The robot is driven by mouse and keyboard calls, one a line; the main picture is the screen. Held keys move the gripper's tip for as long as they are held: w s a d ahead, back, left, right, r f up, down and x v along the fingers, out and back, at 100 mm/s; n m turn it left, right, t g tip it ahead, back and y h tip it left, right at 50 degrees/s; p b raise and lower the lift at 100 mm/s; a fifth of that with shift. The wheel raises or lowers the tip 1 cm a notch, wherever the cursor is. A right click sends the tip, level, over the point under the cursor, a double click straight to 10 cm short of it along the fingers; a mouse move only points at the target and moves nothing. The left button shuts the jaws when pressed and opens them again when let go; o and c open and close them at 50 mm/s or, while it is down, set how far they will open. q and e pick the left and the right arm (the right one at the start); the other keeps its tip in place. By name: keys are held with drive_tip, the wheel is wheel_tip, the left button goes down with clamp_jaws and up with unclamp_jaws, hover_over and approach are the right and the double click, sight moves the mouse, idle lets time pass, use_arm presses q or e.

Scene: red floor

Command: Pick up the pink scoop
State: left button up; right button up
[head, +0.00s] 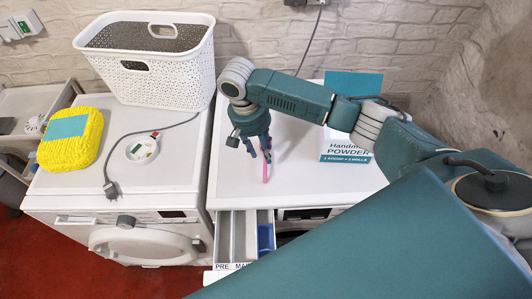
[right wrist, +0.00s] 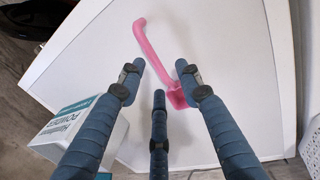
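The pink scoop (head: 265,172) lies on the white top of the right-hand machine in the head view. In the right wrist view the scoop (right wrist: 155,50) shows its long handle with a hooked end, and its cup lies close to one finger. My right gripper (head: 259,155) points down just above the scoop. In the right wrist view its fingers (right wrist: 160,70) are spread apart with nothing held between them. The cup is partly hidden behind a finger. My left gripper is not in view.
A powder box (head: 345,150) stands right of the gripper. An open detergent drawer (head: 237,240) juts out in front. The white top around the scoop is mostly clear.

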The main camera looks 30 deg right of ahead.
drive_tip(key=f, duration=0.1)
drive_tip(key=f+p, duration=0.1)
drive_tip(key=s+d+f, duration=0.1)
drive_tip(key=shift+f, duration=0.7)
drive_tip(key=shift+a+p, duration=0.1)
drive_tip(key=shift+p, duration=0.2)
clamp_jaws()
